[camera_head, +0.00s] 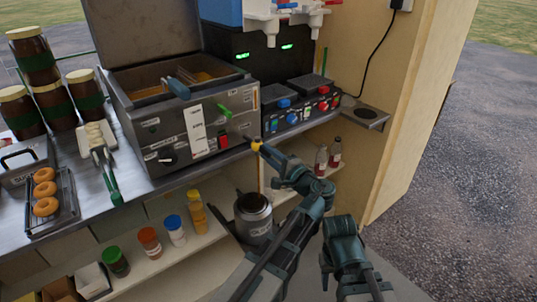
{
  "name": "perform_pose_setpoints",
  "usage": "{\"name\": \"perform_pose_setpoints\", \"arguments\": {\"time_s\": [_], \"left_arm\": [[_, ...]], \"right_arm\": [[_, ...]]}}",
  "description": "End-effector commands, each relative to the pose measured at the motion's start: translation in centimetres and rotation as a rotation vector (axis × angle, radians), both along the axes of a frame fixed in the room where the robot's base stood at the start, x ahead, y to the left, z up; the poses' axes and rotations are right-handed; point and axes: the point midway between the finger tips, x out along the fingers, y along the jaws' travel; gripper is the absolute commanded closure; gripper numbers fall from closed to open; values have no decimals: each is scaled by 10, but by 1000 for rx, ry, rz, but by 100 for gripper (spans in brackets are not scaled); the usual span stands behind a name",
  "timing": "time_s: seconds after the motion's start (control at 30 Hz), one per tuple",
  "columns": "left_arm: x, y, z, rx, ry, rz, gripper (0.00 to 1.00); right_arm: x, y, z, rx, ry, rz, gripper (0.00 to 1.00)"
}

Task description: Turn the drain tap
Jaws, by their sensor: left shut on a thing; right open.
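The fryer (185,128) is a steel box with its lid raised, standing on the counter. The drain tap (256,143) has a small yellow handle low at the fryer's front right corner. My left gripper (262,147) reaches it from the right and is shut on it. The fingers and the arm hide part of the tap, so its exact angle is not clear. My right gripper (325,262) is low and near me, away from the fryer. It is open, its fingers small and partly hidden by its arm.
A steel pot (253,217) stands below the tap, beside my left arm. Several condiment bottles (174,230) line the lower shelf. A small switch panel (302,112) is right of the fryer. Doughnuts on a rack (62,214) lie at the left.

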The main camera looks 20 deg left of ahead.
Motion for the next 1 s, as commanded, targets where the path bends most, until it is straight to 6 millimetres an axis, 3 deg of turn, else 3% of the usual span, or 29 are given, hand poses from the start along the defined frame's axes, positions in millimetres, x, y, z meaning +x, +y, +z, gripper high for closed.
{"name": "perform_pose_setpoints", "arguments": {"time_s": [0.4, 0.93, 0.97, 1.0], "left_arm": [[-1, 0, -1, -102, -128, 1, 100], [-1, 0, -1, -117, -145, 1, 100], [-1, 0, -1, -117, -145, 1, 71], [-1, 0, -1, -117, -145, 1, 64]], "right_arm": [[0, 0, 0, 0, 0, 0, 55], [0, 0, 0, 0, 0, 0, 55], [0, 0, 0, 0, 0, 0, 55], [0, 0, 0, 0, 0, 0, 55]]}}
